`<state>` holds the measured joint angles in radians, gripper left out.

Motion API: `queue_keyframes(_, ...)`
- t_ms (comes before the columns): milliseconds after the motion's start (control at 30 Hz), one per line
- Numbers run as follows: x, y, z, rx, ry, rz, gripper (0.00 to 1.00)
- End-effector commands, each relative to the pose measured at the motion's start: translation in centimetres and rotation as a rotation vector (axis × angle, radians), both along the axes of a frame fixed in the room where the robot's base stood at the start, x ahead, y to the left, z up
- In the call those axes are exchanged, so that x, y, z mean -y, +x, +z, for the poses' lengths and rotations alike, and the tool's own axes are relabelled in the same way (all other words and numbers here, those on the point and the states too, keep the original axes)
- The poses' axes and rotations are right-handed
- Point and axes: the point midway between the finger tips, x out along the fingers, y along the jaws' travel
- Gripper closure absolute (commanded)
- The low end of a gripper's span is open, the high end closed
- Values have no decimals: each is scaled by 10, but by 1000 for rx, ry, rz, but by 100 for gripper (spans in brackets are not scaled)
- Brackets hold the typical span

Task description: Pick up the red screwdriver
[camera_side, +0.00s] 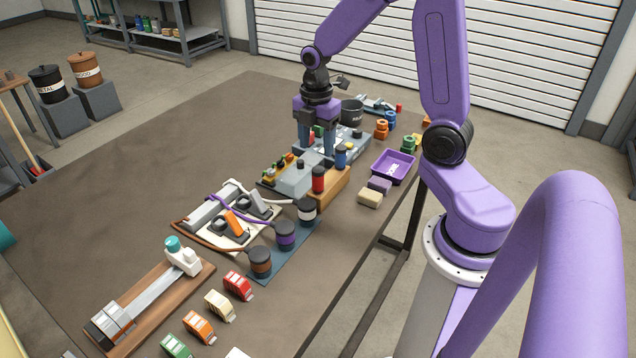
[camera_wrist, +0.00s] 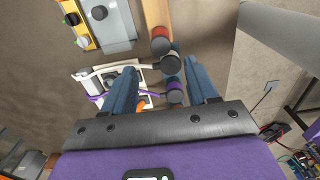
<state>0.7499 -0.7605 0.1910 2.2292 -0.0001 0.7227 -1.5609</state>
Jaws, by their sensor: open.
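The red screwdriver (camera_side: 319,180) stands upright in a wooden block (camera_side: 328,190), with its red, dark-capped handle showing above it. It also appears in the wrist view (camera_wrist: 160,43), at the end of the block, beyond the fingertips. A blue-handled tool (camera_side: 340,156) stands in the same block, farther back. My gripper (camera_side: 316,152) points down with its two blue fingers apart and nothing visible between them. It is above and behind the red handle in the side view, not touching it. The screwdriver's shaft is hidden in the block.
A grey box (camera_side: 293,178) sits left of the block. Black-topped, purple (camera_side: 285,235) and brown (camera_side: 260,262) spools stand in front. A purple tray (camera_side: 393,167) and small blocks lie to the right.

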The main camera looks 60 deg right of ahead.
Motion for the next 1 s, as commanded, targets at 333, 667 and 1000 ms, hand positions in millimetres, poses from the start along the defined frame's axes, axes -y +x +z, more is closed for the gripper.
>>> queue_keyframes(333,0,-1,-55,-3,0,0,42)
queue_keyframes(667,1,-1,-73,-2,0,-1,42)
queue_keyframes(1000,4,-2,-112,-2,0,0,42)
